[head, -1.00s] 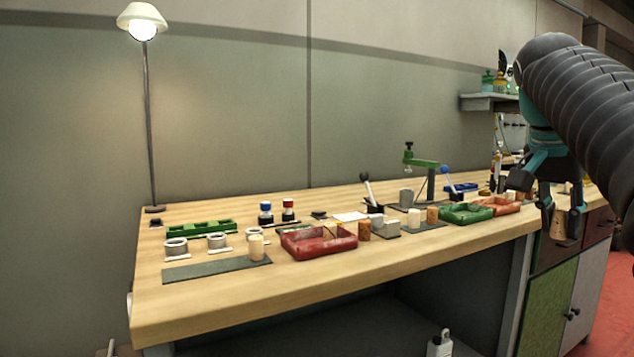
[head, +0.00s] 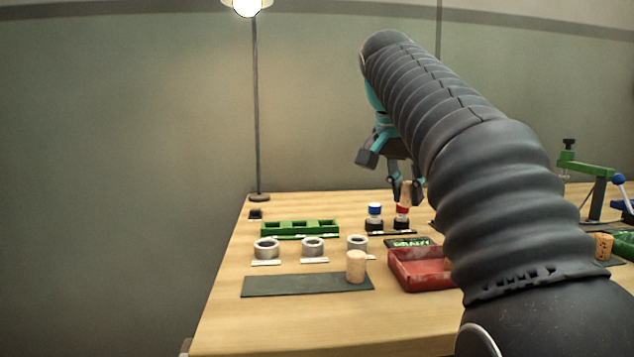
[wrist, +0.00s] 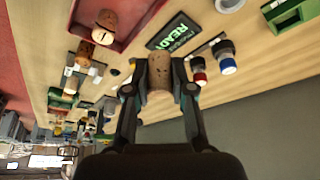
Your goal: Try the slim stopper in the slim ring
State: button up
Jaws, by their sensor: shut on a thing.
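My gripper (head: 405,190) is shut on a cork stopper, held in the air above the back of the bench near the ink bottles. In the wrist view the held cork stopper (wrist: 160,72) sits between both fingers, its end showing. Three grey rings stand in a row at the left of the bench: left ring (head: 266,246), middle ring (head: 312,245) and right ring (head: 357,243), each with a white label in front. The right ring is partly hidden by a pale standing stopper (head: 356,267). I cannot tell which ring is slim. My gripper is to the right of and above the rings.
The pale stopper stands on a dark mat (head: 290,286). A green rack (head: 300,227) lies behind the rings. Blue-capped (head: 375,212) and red-capped (head: 402,213) bottles stand below my gripper. A red tray (head: 415,282) and a READY sign (wrist: 175,32) are nearby. A lamp post (head: 256,110) rises at back left.

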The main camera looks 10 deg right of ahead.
jog(key=shift+n, duration=0.4)
jog(key=shift+w+a+f+p, duration=0.25)
jog(key=shift+w+a+f, duration=0.65)
jog(key=shift+w+a, duration=0.3)
jog(key=shift+w+a+f+p, duration=0.25)
jog(key=shift+w+a+f, duration=0.65)
jog(key=shift+w+a, duration=0.2)
jog(key=shift+w+a+f+p, duration=0.25)
jog(key=shift+w+a+f, duration=0.65)
jog(key=shift+w+a, duration=0.3)
jog(key=shift+d+f+b, duration=0.1)
jog(key=shift+f+b, duration=0.8)
jog(key=shift+f, duration=0.25)
jog(key=shift+f, duration=0.55)
jog(key=o, duration=0.7)
jog(key=shift+o, duration=0.2)
